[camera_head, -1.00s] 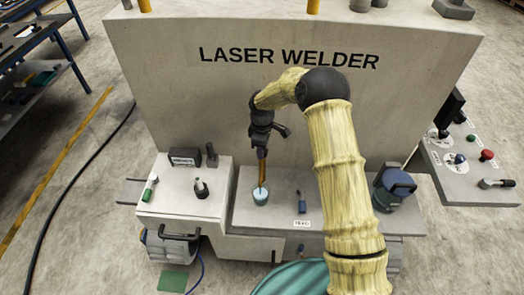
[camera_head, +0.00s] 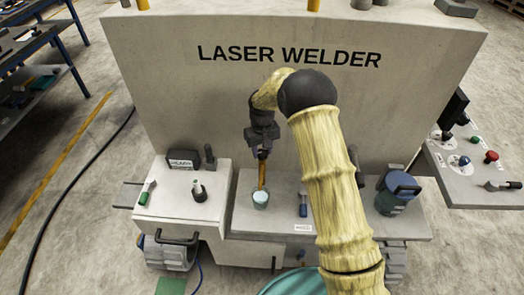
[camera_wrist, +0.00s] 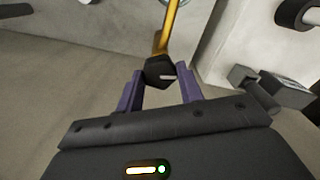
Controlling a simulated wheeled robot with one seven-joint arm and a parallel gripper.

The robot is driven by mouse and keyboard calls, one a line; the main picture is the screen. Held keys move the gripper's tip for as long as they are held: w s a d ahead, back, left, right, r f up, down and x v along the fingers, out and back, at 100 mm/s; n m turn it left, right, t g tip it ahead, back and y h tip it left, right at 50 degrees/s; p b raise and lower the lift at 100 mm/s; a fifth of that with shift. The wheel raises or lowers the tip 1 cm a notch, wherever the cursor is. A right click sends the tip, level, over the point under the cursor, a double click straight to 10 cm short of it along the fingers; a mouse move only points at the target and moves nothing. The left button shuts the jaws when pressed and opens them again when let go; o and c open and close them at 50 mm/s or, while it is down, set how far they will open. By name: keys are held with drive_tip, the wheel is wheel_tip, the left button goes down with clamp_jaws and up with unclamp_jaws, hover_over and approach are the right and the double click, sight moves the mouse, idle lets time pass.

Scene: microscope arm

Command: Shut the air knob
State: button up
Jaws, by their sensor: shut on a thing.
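The air knob (camera_wrist: 157,70) is a small black knob with a white pointer mark, in the wrist view at the end of a yellow pipe (camera_wrist: 170,28). The mark lies roughly across the pipe's line. My gripper (camera_wrist: 160,83) has its two purple fingers on either side of the knob, shut on it. In the head view my gripper (camera_head: 262,150) is at the top of the orange-yellow pipe (camera_head: 262,176), in front of the welder's wall. The knob is too small and covered to make out there.
A black upright lever (camera_head: 209,157) and a white-tipped black knob (camera_head: 199,191) are on the left block.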

sight(262, 152)
drive_tip(key=shift+m, duration=1.2)
drive_tip(key=o, duration=1)
wheel_tip(262, 152, up, 17)
drive_tip(key=b, duration=0.2)
drive_tip(key=shift+r, duration=0.2)
drive_tip(key=s+d+f+m+t, duration=0.1)
drive_tip(key=s+d, duration=0.5)
drive_tip(key=s, duration=0.3)
drive_tip(key=s+d+f, duration=0.2)
drive_tip(key=s+d, duration=0.3)
drive_tip(key=s, duration=0.4)
drive_tip(key=s+d+f+m+t, duration=0.1)
drive_tip(key=s+d+f, duration=0.1)
drive_tip(key=s+d, duration=0.4)
drive_tip(key=s, duration=0.3)
drive_tip(key=shift+d+m+t, duration=0.3)
